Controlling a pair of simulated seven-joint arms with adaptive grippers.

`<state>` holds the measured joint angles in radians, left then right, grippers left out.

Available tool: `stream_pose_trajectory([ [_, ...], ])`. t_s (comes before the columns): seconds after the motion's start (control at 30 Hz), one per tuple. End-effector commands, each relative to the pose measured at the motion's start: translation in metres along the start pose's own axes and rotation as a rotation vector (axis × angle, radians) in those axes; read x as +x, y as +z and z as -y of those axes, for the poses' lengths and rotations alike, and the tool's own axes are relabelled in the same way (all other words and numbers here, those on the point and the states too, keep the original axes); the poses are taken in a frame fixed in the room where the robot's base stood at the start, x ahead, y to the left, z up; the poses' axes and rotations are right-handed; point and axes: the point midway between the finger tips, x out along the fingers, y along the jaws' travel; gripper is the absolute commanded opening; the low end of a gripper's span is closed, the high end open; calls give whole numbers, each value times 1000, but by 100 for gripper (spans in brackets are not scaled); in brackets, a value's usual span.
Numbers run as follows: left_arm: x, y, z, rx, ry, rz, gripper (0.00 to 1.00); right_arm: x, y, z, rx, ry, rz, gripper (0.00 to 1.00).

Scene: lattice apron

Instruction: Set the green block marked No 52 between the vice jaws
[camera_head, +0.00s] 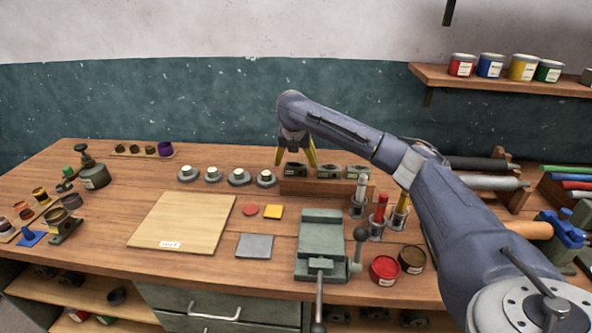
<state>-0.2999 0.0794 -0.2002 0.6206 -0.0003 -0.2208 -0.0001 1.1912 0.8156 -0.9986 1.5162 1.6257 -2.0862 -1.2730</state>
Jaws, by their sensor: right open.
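The grey-green vice (321,232) stands near the front edge of the bench, its handle pointing to the front. I see no block between its jaws, though the gap is hard to make out. Three small dark greenish blocks with pale labels, a left one (292,170), a middle one (328,172) and a right one (357,173), sit in a row on a low wooden stand (300,186). Their numbers are too small to read, so I cannot tell which is No 52. My right gripper (296,163) is open, fingers down, at the left block. My left gripper is out of view.
Right of the vice stand holders with coloured sticks (380,212) and red (383,270) and brown (412,259) tins. Left are a pale board (182,222), a grey plate (254,246), a red disc (251,209), a yellow square (273,211) and several round grey pieces (239,177).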

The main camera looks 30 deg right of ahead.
Motion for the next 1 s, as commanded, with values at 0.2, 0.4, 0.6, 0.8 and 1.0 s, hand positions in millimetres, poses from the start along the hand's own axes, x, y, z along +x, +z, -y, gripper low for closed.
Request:
stream_pose_trajectory([
  [0.2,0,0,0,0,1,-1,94,14,-1,-1,0,0,-2,84],
  [0.4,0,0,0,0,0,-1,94,39,0,-1,1,-1,-2,84],
  [0.6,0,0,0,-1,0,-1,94,52,0,-1,0,1,-1,84],
  [0.8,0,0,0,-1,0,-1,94,53,1,-1,0,1,0,84],
  [1.0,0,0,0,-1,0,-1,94,53,1,-1,0,1,0,70],
])
